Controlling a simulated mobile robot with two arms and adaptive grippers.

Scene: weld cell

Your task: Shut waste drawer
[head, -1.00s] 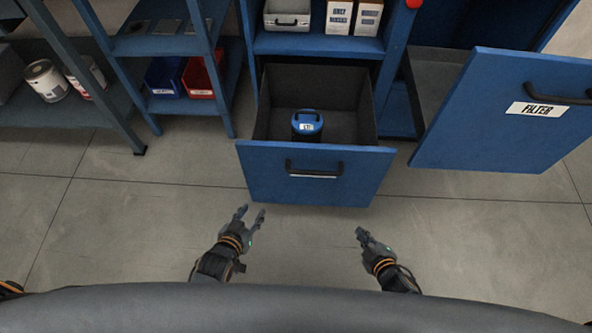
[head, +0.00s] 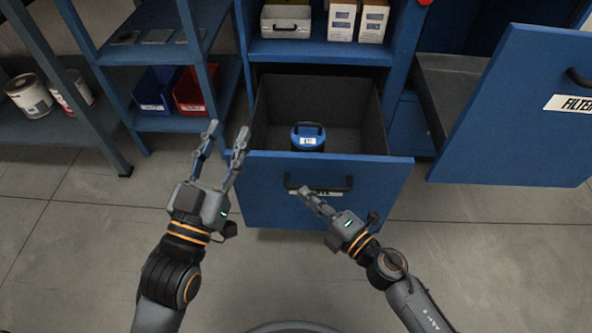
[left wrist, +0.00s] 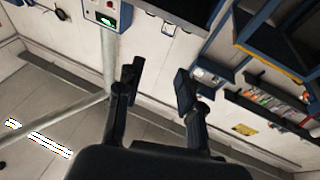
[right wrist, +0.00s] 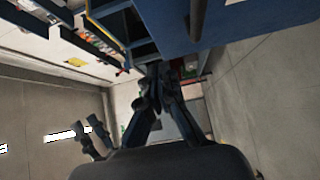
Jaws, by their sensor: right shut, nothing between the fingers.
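The blue waste drawer (head: 262,213) is pulled out of the cabinet in the head view, with a black handle and a partly hidden label on its front. A blue round container (head: 307,138) with a handle stands inside it. My right gripper (head: 304,193) is shut and empty, its tips overlapping the drawer handle in the head view; I cannot tell whether they touch. In the right wrist view its fingers (right wrist: 160,72) meet near a blue panel. My left gripper (head: 226,130) is open and empty, at the left of the drawer front.
A second blue drawer, labelled filter (head: 520,120), also stands out at the right. A shelf with a blue bin (head: 155,92) and a red bin (head: 192,92) is at the left. Cartons (head: 357,20) and a white case (head: 286,21) sit above the drawer. The floor in front is clear.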

